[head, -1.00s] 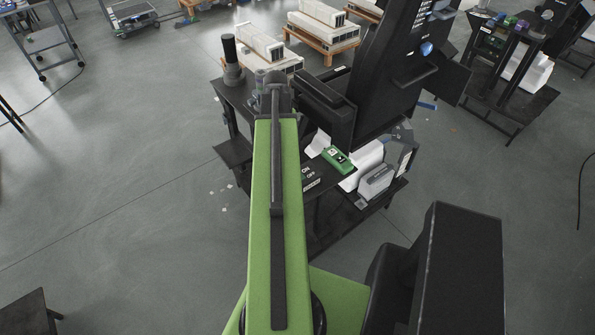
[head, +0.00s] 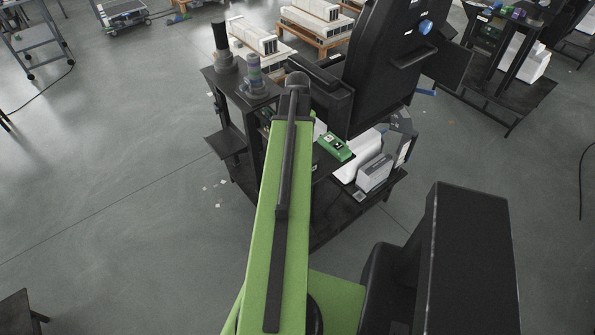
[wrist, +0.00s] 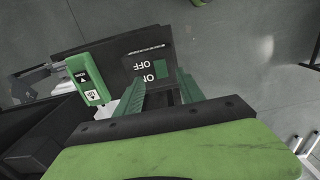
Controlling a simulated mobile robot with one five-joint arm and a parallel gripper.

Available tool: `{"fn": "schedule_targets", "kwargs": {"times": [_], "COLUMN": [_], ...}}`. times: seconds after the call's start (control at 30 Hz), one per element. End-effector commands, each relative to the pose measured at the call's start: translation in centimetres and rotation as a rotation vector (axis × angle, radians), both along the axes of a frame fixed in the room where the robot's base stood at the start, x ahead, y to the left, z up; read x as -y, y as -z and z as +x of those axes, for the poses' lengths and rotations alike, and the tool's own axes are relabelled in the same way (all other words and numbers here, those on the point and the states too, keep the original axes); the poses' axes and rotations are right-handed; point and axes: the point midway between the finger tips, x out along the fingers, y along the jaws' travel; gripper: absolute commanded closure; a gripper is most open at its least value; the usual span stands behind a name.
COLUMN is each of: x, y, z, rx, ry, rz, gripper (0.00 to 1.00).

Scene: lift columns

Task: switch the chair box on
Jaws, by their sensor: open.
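In the wrist view a dark panel (wrist: 137,67) bears the printed words ON and OFF, with a small green mark by ON. My gripper (wrist: 161,88) is open, its two green fingers pointing at this panel, ON lying between their tips. I cannot tell whether the tips touch it. No switch lever shows clearly. A green control box (wrist: 87,79) with arrow labels is left of the fingers; it also shows in the head view (head: 335,147), right of my arm. In the head view my arm hides the gripper and the ON/OFF panel.
The dark bench (head: 328,222) carries a tall black chair-like unit (head: 385,75), and grey and white boxes (head: 375,172) sit on its right side. Open floor (head: 110,180) lies to the left.

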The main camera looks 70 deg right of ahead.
Motion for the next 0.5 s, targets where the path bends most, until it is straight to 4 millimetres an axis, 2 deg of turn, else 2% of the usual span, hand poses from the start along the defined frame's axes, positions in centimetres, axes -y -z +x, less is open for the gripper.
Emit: {"fn": "schedule_targets", "kwargs": {"times": [0.03, 0.23, 0.37, 0.5], "x": [0.0, 0.0, 0.0, 0.0], "y": [2.2, 6.3, 7.9, 8.2], "z": [0.0, 0.0, 0.0, 0.0], "rx": [0.000, 0.000, 0.000, 0.000], "ry": [0.000, 0.000, 0.001, 0.001], "rz": [0.000, 0.000, 0.000, 0.000], "gripper": [0.55, 0.55, 0.55, 0.55]}}
